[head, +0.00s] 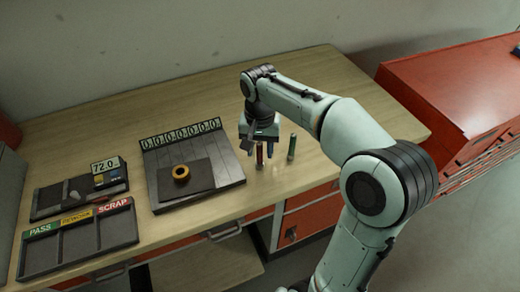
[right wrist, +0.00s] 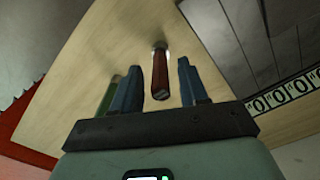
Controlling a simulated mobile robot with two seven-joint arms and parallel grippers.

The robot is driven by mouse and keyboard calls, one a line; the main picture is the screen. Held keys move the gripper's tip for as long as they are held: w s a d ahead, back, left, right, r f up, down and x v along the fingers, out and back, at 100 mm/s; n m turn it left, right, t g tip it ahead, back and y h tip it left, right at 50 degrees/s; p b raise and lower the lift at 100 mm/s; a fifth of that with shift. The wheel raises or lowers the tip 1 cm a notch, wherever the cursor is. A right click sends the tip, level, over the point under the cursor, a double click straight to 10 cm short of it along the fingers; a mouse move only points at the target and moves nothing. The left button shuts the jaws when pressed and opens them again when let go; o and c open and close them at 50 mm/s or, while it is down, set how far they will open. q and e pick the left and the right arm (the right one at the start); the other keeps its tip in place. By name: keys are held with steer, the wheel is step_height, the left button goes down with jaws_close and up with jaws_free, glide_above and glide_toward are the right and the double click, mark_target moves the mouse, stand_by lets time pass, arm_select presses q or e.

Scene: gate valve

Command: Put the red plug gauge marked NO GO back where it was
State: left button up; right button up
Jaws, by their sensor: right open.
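The red plug gauge (head: 259,156) stands upright on the wooden bench, right of the grey tray with the digit strip. Its silver end is down; no NO GO mark is legible. A green plug gauge (head: 292,147) stands upright just to its right. My right gripper (head: 261,150) points down over the red gauge, open, with its blue fingers on either side of it. In the right wrist view the red gauge (right wrist: 160,78) shows between the fingers (right wrist: 160,88), with gaps on both sides. The green gauge (right wrist: 107,96) is partly hidden behind one finger. My left gripper is out of view.
The grey tray (head: 226,172) holds a dark plate (head: 196,192) with an orange-black ring (head: 181,173). A PASS, REWORK, SCRAP tray (head: 80,243) and a tray with a 72.0 display (head: 104,165) lie left. A red cabinet (head: 445,85) stands right. The bench behind is clear.

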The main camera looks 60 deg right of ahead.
step_height(320, 180, up, 10)
steer(key=shift+w+r+p, duration=0.1)
steer(key=shift+r+p, duration=0.15)
steer(key=shift+p, duration=0.75)
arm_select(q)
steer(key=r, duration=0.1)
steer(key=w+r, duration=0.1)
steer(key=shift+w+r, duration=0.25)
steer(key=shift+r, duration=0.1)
arm_select(e)
steer(key=shift+r, duration=0.15)
